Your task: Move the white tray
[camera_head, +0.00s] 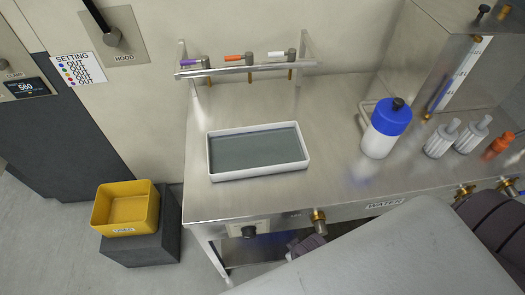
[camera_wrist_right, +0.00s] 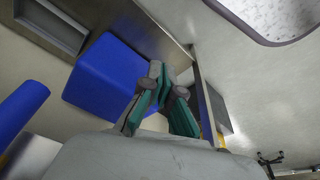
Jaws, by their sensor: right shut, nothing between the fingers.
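The white tray (camera_head: 258,174) is a shallow rectangular tray with a grey-blue inside. It sits flat on the left part of the steel bench (camera_head: 330,110) in the head view, and nothing touches it. My right gripper (camera_wrist_right: 164,82) shows in the right wrist view, with teal-padded fingers closed and nothing between them. The tray does not show in that view, so their distance cannot be told. My left gripper is in neither view.
A steel rack (camera_head: 245,68) with coloured-handled taps stands behind the tray. A blue-capped white bottle (camera_head: 380,143) is to its right. A yellow bin (camera_head: 126,210) rests on a dark block (camera_head: 160,245) left of the bench. White fittings (camera_head: 442,139) stand farther right.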

